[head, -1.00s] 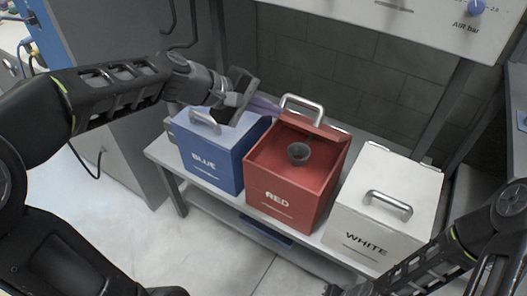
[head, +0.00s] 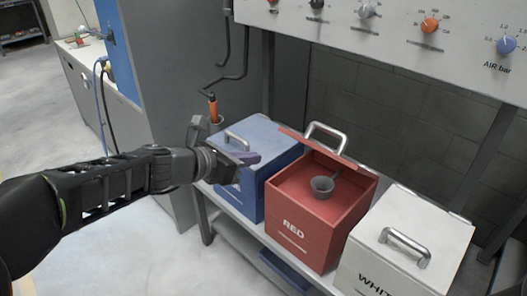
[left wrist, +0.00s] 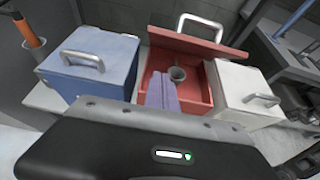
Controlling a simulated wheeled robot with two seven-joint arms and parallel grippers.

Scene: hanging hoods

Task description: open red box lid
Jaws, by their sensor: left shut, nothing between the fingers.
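The red box (head: 306,222) stands on the shelf between the blue and white boxes. Its lid (head: 318,149) is swung up and back, with the metal handle (head: 325,131) at the rear. A dark ladle-like cup (head: 322,186) sits inside the box. The open box also shows in the left wrist view (left wrist: 199,88), with its raised lid (left wrist: 198,44) behind. My left gripper (head: 246,159) is shut and empty, in front of the blue box in the head view, apart from the red lid. Its fingers show in the left wrist view (left wrist: 161,92). My right gripper is out of view.
The blue box (head: 246,196) with a closed lid stands left, the white box (head: 401,245) with a closed lid right. A panel with knobs (head: 400,30) hangs above. Open floor lies at left.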

